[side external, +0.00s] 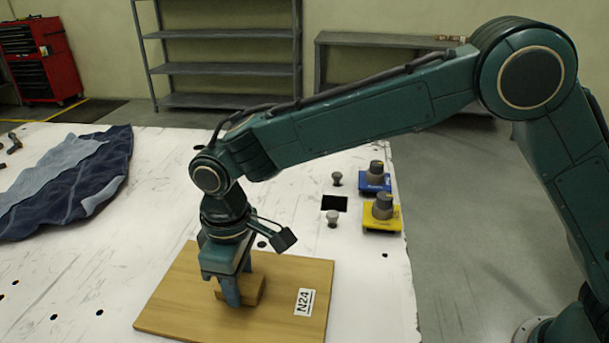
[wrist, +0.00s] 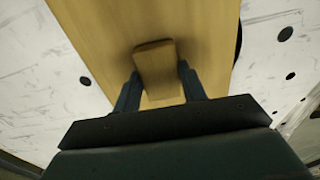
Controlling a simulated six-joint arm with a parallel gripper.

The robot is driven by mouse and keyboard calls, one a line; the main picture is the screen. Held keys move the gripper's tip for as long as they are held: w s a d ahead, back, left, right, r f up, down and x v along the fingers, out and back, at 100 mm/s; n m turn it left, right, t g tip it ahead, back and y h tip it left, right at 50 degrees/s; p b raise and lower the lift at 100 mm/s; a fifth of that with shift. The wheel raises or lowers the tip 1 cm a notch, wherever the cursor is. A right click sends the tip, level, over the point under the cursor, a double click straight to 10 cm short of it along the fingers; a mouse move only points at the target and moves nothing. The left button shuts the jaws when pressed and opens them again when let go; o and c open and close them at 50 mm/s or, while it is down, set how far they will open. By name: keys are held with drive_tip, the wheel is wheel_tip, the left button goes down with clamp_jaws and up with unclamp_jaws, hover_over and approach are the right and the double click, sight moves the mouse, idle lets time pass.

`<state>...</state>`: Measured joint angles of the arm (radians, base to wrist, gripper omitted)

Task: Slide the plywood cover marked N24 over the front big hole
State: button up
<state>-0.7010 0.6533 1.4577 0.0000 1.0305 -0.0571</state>
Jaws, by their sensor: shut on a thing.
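The plywood cover (side external: 172,305) marked N24 lies flat on the white plate, at the bottom middle of the side view. Its white N24 label (side external: 304,302) is near the right edge. A wooden block handle (side external: 251,288) stands on the cover. My gripper (side external: 229,298) points down and is shut on this handle. In the wrist view the fingers of my gripper (wrist: 158,76) are on either side of the handle (wrist: 154,60), above the cover (wrist: 95,25). A dark curved sliver (wrist: 238,45) shows at the cover's edge, perhaps a large hole's rim; the rest is hidden.
The white plate (side external: 375,285) has several small round holes. Behind the cover are a black square opening (side external: 334,203), two grey knobs, and blue (side external: 374,182) and yellow (side external: 382,217) blocks with knobs. Blue cloth (side external: 75,185) lies at left. The plate's right edge is near.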

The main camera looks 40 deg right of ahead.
drive_tip(key=shift+s+a, duration=0.75)
drive_tip(key=shift+s, duration=0.2)
idle(0.6)
drive_tip(key=o, duration=1.2)
drive_tip(key=shift+r, duration=0.1)
wheel_tip(320, 180, up, 7)
drive_tip(key=shift+f, duration=0.1)
idle(0.6)
